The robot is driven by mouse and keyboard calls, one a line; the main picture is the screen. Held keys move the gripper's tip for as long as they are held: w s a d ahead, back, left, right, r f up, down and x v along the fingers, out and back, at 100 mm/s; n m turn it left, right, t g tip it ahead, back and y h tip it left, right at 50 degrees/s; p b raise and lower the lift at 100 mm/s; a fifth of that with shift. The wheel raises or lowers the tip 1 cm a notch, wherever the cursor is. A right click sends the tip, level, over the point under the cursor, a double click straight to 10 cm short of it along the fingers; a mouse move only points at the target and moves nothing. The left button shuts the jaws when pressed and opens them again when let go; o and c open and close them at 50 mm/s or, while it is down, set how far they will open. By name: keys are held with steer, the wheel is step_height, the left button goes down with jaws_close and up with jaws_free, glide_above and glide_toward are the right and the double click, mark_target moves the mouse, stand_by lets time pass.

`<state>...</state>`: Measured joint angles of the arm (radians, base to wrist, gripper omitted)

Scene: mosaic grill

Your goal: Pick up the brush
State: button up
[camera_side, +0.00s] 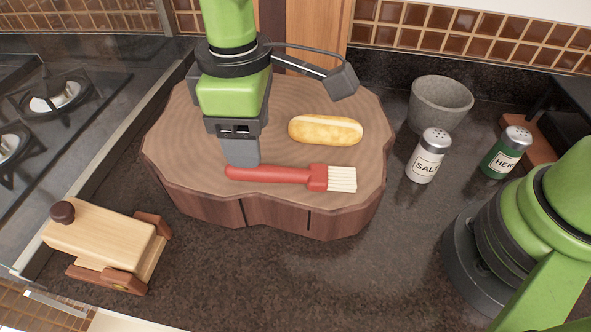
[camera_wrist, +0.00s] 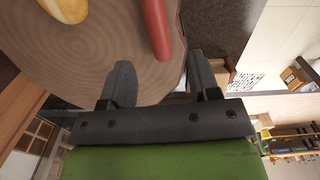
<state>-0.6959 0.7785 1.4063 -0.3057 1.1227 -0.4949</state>
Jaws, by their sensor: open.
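The brush has a red handle and pale bristles. In the side view the brush (camera_side: 290,176) lies flat on the wooden board near its front edge, bristles to the right. My gripper (camera_side: 242,160) is over the left part of the board, at the far side of the handle's left end; the exact gap cannot be told. In the wrist view my gripper (camera_wrist: 163,85) is open and empty, with its two fingers apart. Part of the brush's red handle (camera_wrist: 156,30) shows ahead of the fingers, nearer the right one; the bristles are out of that view.
A bread roll (camera_side: 326,130) lies on the board (camera_side: 190,130) behind the brush. A grey bowl (camera_side: 440,100), a salt shaker (camera_side: 427,158) and a green herb shaker (camera_side: 505,155) stand to the right. A wooden toy-like object (camera_side: 105,245) is front left.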

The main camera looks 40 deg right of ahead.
mark_target(289, 175)
step_height(289, 175, down, 7)
steer(key=shift+d+r, duration=0.1)
steer(key=shift+r, duration=0.1)
steer(key=c, duration=1)
